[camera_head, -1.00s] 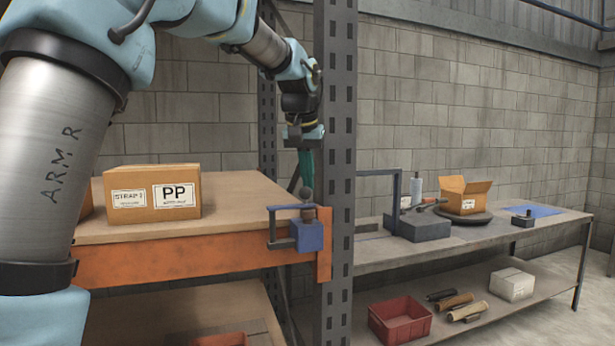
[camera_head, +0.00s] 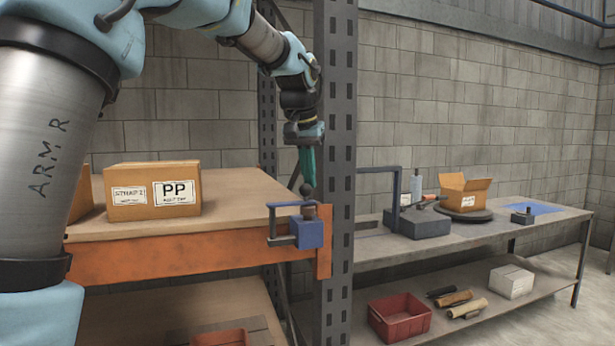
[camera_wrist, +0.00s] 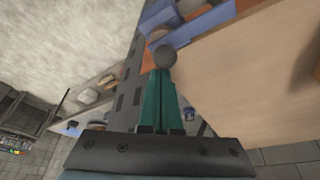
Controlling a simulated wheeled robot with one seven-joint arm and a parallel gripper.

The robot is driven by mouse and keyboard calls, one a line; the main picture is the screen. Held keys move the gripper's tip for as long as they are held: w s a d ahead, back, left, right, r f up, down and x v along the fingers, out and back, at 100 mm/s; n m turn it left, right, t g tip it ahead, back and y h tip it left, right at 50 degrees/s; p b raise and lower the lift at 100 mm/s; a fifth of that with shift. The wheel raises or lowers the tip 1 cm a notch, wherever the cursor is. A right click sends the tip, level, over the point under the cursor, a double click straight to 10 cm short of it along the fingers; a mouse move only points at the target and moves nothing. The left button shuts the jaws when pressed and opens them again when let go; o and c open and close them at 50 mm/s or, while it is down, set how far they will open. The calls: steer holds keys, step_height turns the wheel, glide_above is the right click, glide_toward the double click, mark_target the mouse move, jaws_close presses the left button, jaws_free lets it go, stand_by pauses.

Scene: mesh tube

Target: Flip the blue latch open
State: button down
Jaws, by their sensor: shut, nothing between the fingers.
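The blue latch (camera_head: 308,233) is clamped on the front right corner of the orange-edged shelf, beside the grey upright. A dark post with a round grey knob (camera_head: 306,190) stands up from it, and an arm runs left along the shelf top. My gripper (camera_head: 309,184) points down with its teal fingers shut and empty, its tips right at the knob. In the wrist view, the knob (camera_wrist: 164,57) lies just beyond the fingertips (camera_wrist: 160,72), with blue latch parts (camera_wrist: 205,20) behind it. I cannot tell whether the tips touch the knob.
The grey perforated upright (camera_head: 336,150) stands close on the right of my gripper. A cardboard box marked PP (camera_head: 150,190) sits on the shelf to the left. A grey workbench (camera_head: 480,236) with an open carton stands beyond. The shelf top between box and latch is clear.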

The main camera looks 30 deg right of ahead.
steer(key=shift+s+m, duration=0.3)
steer(key=shift+s+a+m+g+h, duration=0.25)
steer(key=shift+s+m+g+h, duration=0.2)
steer(key=shift+s+m, duration=0.8)
steer(key=s+a+m+g+b, duration=0.2)
steer(key=s+a+m+g, duration=0.2)
steer(key=m, duration=0.7)
steer(key=shift+s+a, duration=0.6)
steer(key=shift+a, duration=0.25)
steer(key=shift+w, duration=0.1)
steer(key=shift+w+a+p, duration=0.1)
steer(key=shift+w+p, duration=0.2)
steer(key=shift+w, duration=0.4)
